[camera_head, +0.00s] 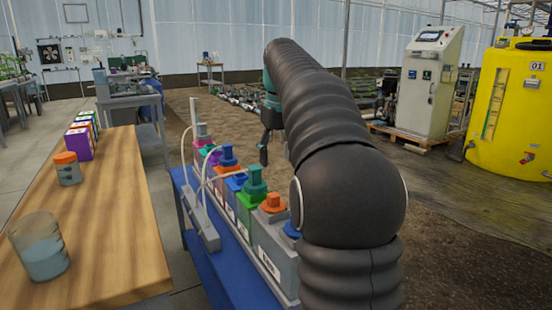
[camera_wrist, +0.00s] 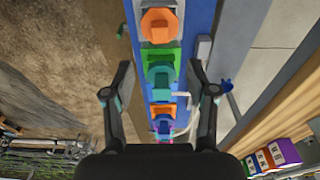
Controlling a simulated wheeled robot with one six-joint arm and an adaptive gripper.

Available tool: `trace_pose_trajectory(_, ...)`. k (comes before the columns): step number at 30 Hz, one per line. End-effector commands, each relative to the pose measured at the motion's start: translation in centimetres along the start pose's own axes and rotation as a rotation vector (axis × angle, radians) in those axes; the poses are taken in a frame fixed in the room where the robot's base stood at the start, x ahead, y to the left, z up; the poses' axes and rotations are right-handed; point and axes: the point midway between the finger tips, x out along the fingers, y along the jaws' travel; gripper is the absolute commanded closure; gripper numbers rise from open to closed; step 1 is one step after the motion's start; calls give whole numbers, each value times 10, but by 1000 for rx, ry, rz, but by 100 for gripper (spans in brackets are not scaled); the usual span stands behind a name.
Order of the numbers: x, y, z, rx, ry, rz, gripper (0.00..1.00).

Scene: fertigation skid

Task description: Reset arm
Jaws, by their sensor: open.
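My gripper (camera_wrist: 160,98) is open and empty in the wrist view, its two fingers spread apart. It looks down over a row of coloured capped units, with an orange cap (camera_wrist: 158,25) and a teal cap (camera_wrist: 160,75) showing between and beyond the fingers. In the head view my arm rises on the right and bends over, with the gripper (camera_head: 268,145) hanging beyond the row, partly hidden by my arm. The row of capped units (camera_head: 255,185) stands on a blue bench (camera_head: 215,265).
A wooden table (camera_head: 110,215) at left holds a beaker (camera_head: 39,246), an orange-lidded jar (camera_head: 67,168) and several coloured boxes (camera_head: 80,140). A grey control cabinet (camera_head: 430,82) and a yellow tank (camera_head: 510,110) stand at right. Open soil floor lies beyond the bench.

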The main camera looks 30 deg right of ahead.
Motion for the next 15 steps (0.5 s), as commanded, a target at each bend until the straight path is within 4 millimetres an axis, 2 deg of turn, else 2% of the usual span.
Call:
trace_pose_trajectory(11, 0, -1, 1, 0, 1, 0, 43)
trace_pose_trajectory(15, -2, -13, 11, 0, 16, 6, 43)
